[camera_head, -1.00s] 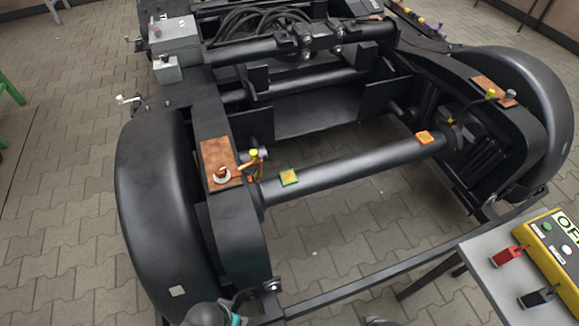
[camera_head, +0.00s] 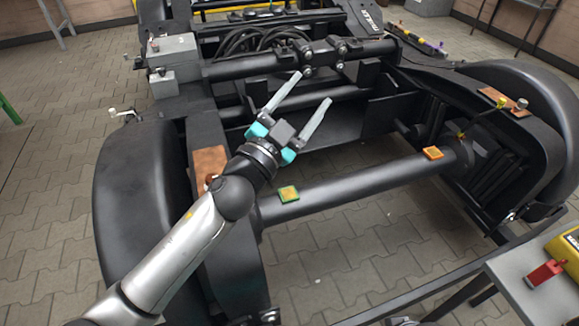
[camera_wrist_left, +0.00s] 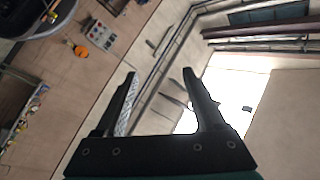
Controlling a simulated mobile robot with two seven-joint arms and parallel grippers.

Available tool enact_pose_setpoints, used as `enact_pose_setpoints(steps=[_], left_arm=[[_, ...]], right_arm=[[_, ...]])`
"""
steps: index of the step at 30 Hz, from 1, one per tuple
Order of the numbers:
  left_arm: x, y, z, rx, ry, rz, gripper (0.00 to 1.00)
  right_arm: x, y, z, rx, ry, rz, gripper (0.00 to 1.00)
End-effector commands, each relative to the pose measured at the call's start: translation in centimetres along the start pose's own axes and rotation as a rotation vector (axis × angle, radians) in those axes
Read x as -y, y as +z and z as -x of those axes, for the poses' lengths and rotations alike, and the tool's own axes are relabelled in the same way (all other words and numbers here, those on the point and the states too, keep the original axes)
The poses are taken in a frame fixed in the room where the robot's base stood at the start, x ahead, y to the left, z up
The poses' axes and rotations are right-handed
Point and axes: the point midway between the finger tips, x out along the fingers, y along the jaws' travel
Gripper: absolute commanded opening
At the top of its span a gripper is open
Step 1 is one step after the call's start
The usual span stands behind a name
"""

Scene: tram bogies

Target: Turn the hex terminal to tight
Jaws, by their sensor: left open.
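A copper plate (camera_head: 209,160) lies on the left side of the black bogie frame. The terminal on it is mostly hidden behind my left arm. A second copper plate (camera_head: 497,98) lies on the right side with a grey terminal (camera_head: 521,104) and a yellow-marked cable end (camera_head: 502,102). I cannot tell whether either terminal is tight. My left gripper (camera_head: 314,87) is open and empty, raised in front of the bogie's cross tube and pointing away. In the left wrist view its open fingers (camera_wrist_left: 158,73) have nothing between them. My right gripper is not in view.
The axle tube (camera_head: 360,180) carries a green-edged tag (camera_head: 289,194) and an orange tag (camera_head: 432,153). A grey box (camera_head: 174,52) stands at the back left. A grey table (camera_head: 530,285) with a red clamp (camera_head: 545,272) is at the lower right.

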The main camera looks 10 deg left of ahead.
Motion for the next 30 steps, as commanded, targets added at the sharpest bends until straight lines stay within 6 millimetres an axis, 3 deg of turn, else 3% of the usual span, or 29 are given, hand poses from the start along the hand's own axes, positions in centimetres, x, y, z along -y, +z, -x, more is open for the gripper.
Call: enact_pose_setpoints(steps=[3,8,12,16,20,24,27,30], left_arm=[[-2.2,-3.1,-2.0,-0.191,0.162,-0.13,0.71],[-6.1,-4.3,-2.5,-0.358,0.446,-0.303,0.71],[-8.6,-2.2,-1.7,-0.399,0.733,-0.455,0.71],[-8.8,2.0,-0.1,-0.338,1.012,-0.586,0.71],[-6.1,7.2,2.0,-0.175,1.28,-0.698,0.71],[-0.2,12.3,4.9,0.107,1.526,-0.774,0.71],[4.8,14.7,7.1,0.333,1.647,-0.792,0.71],[9.1,15.8,9.0,0.527,1.72,-0.787,0.71]], right_arm=[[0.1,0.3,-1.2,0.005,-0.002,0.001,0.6],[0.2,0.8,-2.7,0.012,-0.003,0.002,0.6],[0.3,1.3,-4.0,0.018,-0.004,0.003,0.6],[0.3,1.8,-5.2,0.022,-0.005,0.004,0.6],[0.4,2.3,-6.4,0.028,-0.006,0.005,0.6],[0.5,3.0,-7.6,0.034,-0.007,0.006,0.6],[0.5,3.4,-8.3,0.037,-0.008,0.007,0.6],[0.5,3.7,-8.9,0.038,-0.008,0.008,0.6]])
